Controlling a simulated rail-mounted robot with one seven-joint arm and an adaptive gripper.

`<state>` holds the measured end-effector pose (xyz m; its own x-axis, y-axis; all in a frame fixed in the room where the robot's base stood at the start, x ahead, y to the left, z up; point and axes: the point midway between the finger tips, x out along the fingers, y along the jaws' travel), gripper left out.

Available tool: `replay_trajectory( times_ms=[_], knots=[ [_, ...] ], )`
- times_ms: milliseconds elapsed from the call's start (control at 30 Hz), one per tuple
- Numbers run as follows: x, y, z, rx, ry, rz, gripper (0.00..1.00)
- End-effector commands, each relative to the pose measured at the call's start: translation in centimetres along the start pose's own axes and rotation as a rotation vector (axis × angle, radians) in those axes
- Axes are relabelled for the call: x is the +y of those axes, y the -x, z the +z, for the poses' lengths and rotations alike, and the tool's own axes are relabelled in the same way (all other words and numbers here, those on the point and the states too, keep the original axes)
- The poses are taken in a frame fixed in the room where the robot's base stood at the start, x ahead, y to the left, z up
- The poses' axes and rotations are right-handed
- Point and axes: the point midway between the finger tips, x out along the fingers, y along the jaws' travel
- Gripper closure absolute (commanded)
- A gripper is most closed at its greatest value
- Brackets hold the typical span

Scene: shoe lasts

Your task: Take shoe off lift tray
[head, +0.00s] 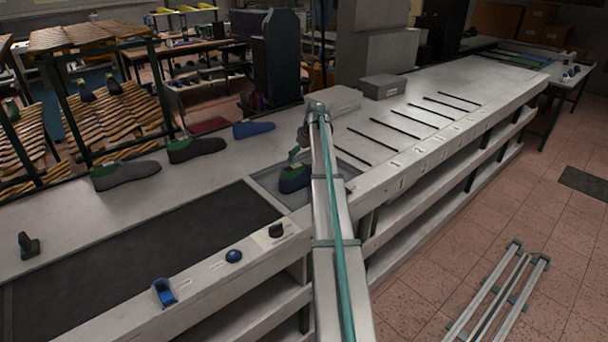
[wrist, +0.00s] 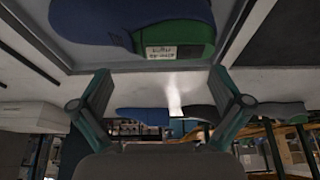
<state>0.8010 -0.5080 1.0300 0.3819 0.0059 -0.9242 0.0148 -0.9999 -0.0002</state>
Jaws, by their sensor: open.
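The shoe (head: 293,180), dark blue with a green part, sits on the grey lift tray (head: 262,183) set into the bench. In the wrist view the shoe (wrist: 130,22) shows at the top, with a white label on its green end. My gripper (head: 298,156) is just above and beside the shoe in the head view. In the wrist view my gripper (wrist: 162,100) has its two fingers wide apart, with nothing between them. The shoe lies beyond the fingertips, apart from them. My arm hides the right part of the tray in the head view.
Along the bench's back edge stand a grey shoe (head: 125,175), a black shoe (head: 196,149) and a blue shoe (head: 254,129). A dark mat (head: 150,255) lies left of the tray. Grey boxes (head: 382,86) stand behind. The slotted bench top at right is mostly clear.

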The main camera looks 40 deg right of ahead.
Motion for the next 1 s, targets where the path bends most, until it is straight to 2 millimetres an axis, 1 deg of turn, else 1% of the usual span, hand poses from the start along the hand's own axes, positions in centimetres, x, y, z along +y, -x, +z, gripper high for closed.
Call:
replay_trajectory(
  times_ms=[167, 233, 500, 600, 767, 867, 1000],
  knots=[
    [-0.1, -0.8, -0.1, -0.001, 0.000, -0.001, 0.00],
    [-0.2, -1.5, -0.1, -0.001, 0.000, -0.001, 0.00],
    [-0.2, -4.8, -0.1, -0.001, 0.000, 0.000, 0.00],
    [-0.2, -5.2, -0.1, 0.000, 0.000, 0.000, 0.00],
    [-0.2, -5.3, -0.1, 0.001, 0.000, 0.001, 0.00],
    [-0.2, -5.3, -0.1, 0.001, 0.000, 0.001, 0.15],
    [-0.2, -5.3, 0.0, 0.000, 0.000, 0.002, 0.38]
  ],
)
